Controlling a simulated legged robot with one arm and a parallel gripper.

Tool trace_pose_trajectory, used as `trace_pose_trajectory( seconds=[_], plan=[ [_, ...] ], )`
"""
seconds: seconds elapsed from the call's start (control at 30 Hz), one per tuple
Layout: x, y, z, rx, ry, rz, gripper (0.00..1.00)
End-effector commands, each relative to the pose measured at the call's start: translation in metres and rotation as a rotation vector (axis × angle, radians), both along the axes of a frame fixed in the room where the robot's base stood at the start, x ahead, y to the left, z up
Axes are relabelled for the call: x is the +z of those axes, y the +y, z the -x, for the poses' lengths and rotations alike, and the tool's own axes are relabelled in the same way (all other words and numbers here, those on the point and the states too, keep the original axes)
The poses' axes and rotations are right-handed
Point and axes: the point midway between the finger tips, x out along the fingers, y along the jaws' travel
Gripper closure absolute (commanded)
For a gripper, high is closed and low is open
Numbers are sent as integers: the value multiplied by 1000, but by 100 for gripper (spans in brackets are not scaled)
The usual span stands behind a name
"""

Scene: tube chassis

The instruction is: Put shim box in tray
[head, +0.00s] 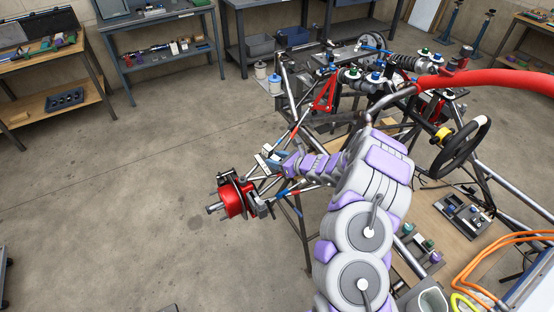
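My arm rises from the bottom of the head view and bends left, ending in my gripper (268,160) beside the front suspension of the tube chassis (290,100). The gripper is small here and overlaps light and blue-grey parts, so I cannot tell whether its fingers are open or hold anything. I cannot make out a shim box for certain. A dark grey tray (463,217) with small parts lies on the wooden board at the right, inside the chassis; I cannot tell whether it is the task's tray.
A red hub (233,200) sticks out left of the gripper. A steering wheel (462,152) and a red tube (500,82) stand at the right. Orange hoses (500,255) lie at lower right. Workbenches (165,45) line the back.

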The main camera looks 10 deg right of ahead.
Motion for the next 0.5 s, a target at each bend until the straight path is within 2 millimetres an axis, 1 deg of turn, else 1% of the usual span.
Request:
trace_pose_trajectory(
  seconds=[0.03,0.1,0.37,0.5],
  plan=[
    [0,0,0,0,0,0,46],
    [0,0,0,0,0,0,41],
    [2,0,0,-1,0,0,41],
    [7,-9,8,-4,1,-1,41]
  ],
)
